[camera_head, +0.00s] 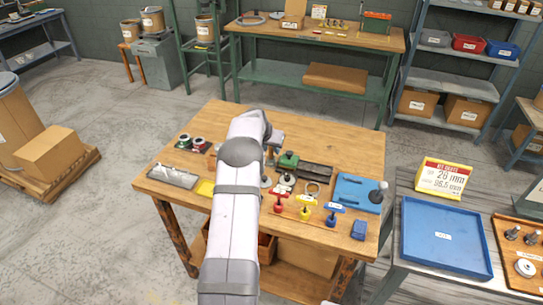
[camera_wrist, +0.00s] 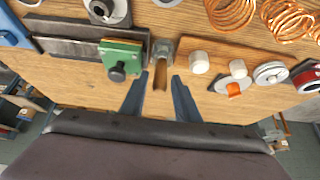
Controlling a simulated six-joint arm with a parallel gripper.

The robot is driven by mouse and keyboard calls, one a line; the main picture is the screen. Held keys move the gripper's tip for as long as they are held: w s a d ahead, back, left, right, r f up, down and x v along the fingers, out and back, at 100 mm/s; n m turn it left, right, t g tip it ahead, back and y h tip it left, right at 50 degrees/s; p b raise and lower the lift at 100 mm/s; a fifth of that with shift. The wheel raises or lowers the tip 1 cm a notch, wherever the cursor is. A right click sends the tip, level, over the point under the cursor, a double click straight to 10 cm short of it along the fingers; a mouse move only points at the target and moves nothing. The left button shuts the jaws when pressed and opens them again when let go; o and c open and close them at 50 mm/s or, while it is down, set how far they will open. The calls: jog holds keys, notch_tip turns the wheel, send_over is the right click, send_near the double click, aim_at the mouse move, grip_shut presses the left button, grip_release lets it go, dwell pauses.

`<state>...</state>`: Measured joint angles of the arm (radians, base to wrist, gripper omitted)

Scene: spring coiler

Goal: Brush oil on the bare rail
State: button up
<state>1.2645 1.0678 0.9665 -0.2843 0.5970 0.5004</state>
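The dark rail (camera_head: 315,171) lies on the wooden bench, with a green carriage block (camera_head: 288,160) at its left end. In the wrist view the rail (camera_wrist: 68,46) runs at upper left, and the green block (camera_wrist: 121,58) with its black knob sits just left of my gripper. My gripper (camera_wrist: 161,80) is open, its two blue fingers apart. A small brown piece below a grey block (camera_wrist: 163,48) shows between the fingertips; I cannot tell whether it is a brush or whether the fingers touch it. In the head view my arm hides much of the gripper. No oil container can be made out for certain.
A blue tray (camera_head: 355,193) lies at the bench's right. Red, yellow and blue knobbed tools (camera_head: 305,205) stand along the front. Copper coils (camera_wrist: 232,12), white cylinders (camera_wrist: 199,63) and spools (camera_wrist: 272,73) lie right of my gripper. The bench's back right is clear.

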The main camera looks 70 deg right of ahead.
jog(key=c, duration=0.6)
jog(key=shift+c, duration=0.2)
jog(key=shift+r, duration=0.25)
jog(key=shift+r, duration=0.4)
